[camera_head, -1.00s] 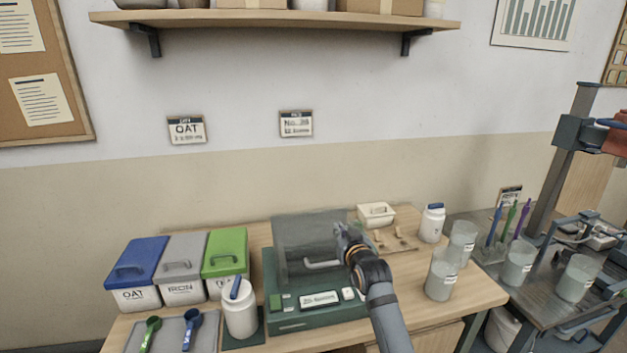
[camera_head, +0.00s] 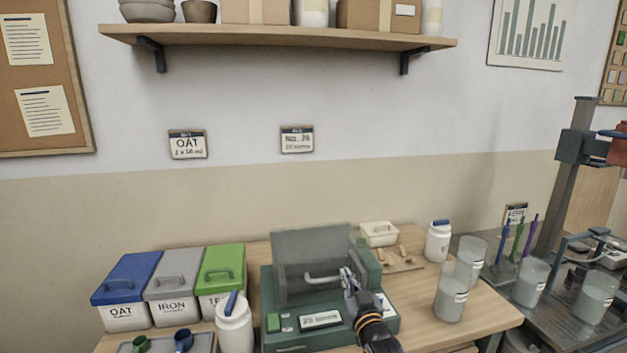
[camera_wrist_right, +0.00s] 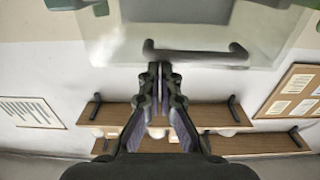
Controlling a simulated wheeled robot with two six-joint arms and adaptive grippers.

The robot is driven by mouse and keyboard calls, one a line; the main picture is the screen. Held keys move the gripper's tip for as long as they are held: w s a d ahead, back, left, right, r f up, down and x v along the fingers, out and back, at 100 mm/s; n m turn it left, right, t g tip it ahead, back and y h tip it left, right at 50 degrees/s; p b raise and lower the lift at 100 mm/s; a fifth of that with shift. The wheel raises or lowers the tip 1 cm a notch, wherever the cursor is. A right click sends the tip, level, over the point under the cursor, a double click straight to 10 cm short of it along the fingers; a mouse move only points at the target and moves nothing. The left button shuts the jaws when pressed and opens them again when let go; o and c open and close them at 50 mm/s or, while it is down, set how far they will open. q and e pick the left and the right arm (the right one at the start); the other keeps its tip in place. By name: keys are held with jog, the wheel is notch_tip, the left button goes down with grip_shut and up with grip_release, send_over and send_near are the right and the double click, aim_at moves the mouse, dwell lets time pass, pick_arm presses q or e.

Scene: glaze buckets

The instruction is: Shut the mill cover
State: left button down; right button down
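The mill has a green base (camera_head: 385,318) with a labelled front panel on the worktable. Its see-through grey cover (camera_head: 312,248) stands raised above the base, with a pale bar handle (camera_head: 322,279) on its face. My right gripper (camera_head: 347,274) is at the right end of this handle. In the right wrist view the handle (camera_wrist_right: 195,54) runs crosswise just beyond the fingertips of my right gripper (camera_wrist_right: 160,66). The fingers are close together with nothing visible between them. Whether they touch the handle, I cannot tell. My left gripper is not in view.
Blue (camera_head: 128,275), grey (camera_head: 178,275) and green (camera_head: 222,268) lidded bins stand left of the mill. A white jar (camera_head: 234,325) is close to its left front. Clear cups (camera_head: 453,290) and another white jar (camera_head: 438,242) stand at right. A shelf (camera_head: 280,36) hangs above.

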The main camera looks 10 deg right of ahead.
jog(key=shift+f, duration=0.65)
notch_tip(320, 180, up, 6)
jog(key=w+p, duration=0.1)
jog(key=p, duration=0.4)
jog(key=s+f+b, duration=0.2)
jog(key=s+b, duration=0.1)
jog(key=s, duration=0.7)
jog(key=shift+s, duration=0.15)
jog(key=shift+f, duration=0.1)
